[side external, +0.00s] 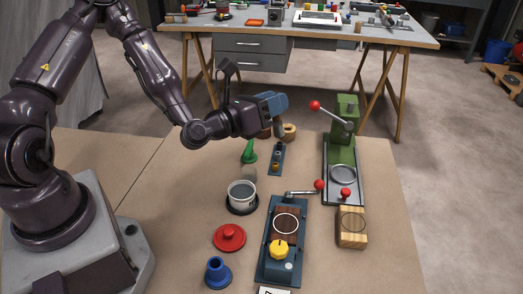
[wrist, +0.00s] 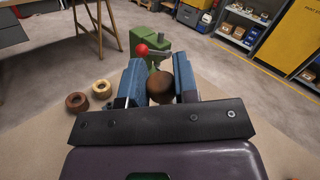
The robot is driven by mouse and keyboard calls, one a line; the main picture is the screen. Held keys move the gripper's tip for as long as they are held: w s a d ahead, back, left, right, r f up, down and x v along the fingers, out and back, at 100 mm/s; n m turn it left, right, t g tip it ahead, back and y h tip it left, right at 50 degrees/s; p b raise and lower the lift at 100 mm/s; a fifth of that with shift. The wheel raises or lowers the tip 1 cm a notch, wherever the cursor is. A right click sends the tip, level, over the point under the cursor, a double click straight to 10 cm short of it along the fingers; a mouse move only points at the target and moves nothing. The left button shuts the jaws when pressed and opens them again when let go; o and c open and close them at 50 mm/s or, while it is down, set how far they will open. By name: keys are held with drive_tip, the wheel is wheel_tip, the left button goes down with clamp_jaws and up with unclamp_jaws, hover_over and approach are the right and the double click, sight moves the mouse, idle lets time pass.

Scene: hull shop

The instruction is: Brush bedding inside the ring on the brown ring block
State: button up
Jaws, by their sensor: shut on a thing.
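My gripper (side external: 274,106) is shut on a tool with a round brown knob (wrist: 160,88), probably the brush. The tool's lower part (side external: 279,130) hangs just below the fingers, above the far end of a small blue rack (side external: 277,157); its tip is unclear. The brown ring block (side external: 285,209), dark wood with a white ring, sits in a blue fixture (side external: 263,256) with a yellow knob, well in front of my gripper. A pale pot (side external: 242,187) with grey contents, perhaps the bedding, stands open to the block's left.
A light wood block with a dark ring (side external: 352,240) lies right of the fixture. A green lever press (side external: 341,150) stands behind it. A red lid (side external: 229,237), blue flanged piece (side external: 216,272), green cone (side external: 249,151) and wooden ring (side external: 290,131) surround the work. A red-knobbed lever (side external: 302,192) crosses the fixture's far end.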

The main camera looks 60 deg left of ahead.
drive_tip(key=s+d+m+g+h, duration=0.1)
drive_tip(key=s+d+m+g, duration=0.1)
drive_tip(key=d, duration=0.7)
drive_tip(key=s+d+m+g+h, duration=0.1)
drive_tip(key=s+d+m, duration=0.2)
drive_tip(key=d, duration=0.6)
wheel_tip(320, 180, down, 6)
drive_tip(key=a+g+y, duration=0.1)
drive_tip(key=a+y, duration=0.1)
drive_tip(key=shift+s+f+g, duration=0.15)
drive_tip(key=shift+f+g, duration=0.05)
drive_tip(key=shift+g, duration=0.1)
drive_tip(key=shift+d, duration=0.1)
